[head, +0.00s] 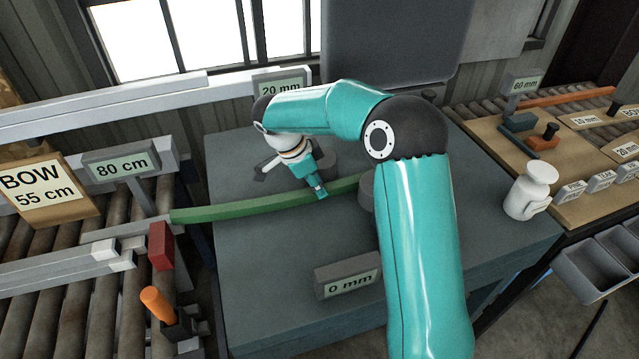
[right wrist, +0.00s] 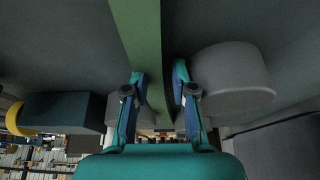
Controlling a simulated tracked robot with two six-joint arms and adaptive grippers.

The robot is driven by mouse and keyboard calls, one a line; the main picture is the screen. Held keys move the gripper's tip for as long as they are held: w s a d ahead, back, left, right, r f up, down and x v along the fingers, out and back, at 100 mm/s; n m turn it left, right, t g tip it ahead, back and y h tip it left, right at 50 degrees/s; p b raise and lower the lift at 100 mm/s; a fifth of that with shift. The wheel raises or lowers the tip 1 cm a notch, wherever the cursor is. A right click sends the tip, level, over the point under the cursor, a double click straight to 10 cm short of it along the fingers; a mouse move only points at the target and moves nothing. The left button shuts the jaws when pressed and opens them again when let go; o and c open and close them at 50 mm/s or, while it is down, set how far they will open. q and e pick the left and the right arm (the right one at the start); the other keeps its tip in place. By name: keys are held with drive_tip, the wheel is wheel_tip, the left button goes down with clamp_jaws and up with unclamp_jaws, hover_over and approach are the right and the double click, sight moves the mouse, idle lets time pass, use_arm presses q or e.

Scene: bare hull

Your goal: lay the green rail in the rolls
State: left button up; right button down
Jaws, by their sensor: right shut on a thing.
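The green rail (head: 250,207) is a long, slightly curved bar. In the head view it runs from the edge of the roller track at left across the grey table (head: 270,265). My right gripper (head: 320,191) is shut on the rail near its right part. In the right wrist view the rail (right wrist: 148,50) passes between the two fingers (right wrist: 160,85). One grey roll (head: 322,158) stands behind the rail and another (head: 366,192) is partly hidden by my right arm. A grey roll also shows right of the rail in the wrist view (right wrist: 235,82). My left gripper is not in view.
A roller track (head: 80,260) with an "80 cm" sign (head: 121,165), a red block (head: 161,246) and an orange handle (head: 157,304) lies at left. A "0 mm" sign (head: 348,282) stands at the table's front. A white object (head: 530,192) stands at the right.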

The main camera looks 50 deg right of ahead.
sight(297, 190)
drive_tip(key=shift+w+d, duration=0.1)
drive_tip(key=shift+w, duration=0.05)
idle(0.3)
drive_tip(key=c, duration=0.9)
unclamp_jaws()
drive_tip(key=shift+r, duration=0.1)
drive_tip(key=shift+o, duration=0.2)
drive_tip(key=shift+w, duration=0.1)
drive_tip(key=v, duration=1.1)
drive_tip(key=shift+a+r, duration=0.25)
drive_tip(key=shift+r, duration=0.1)
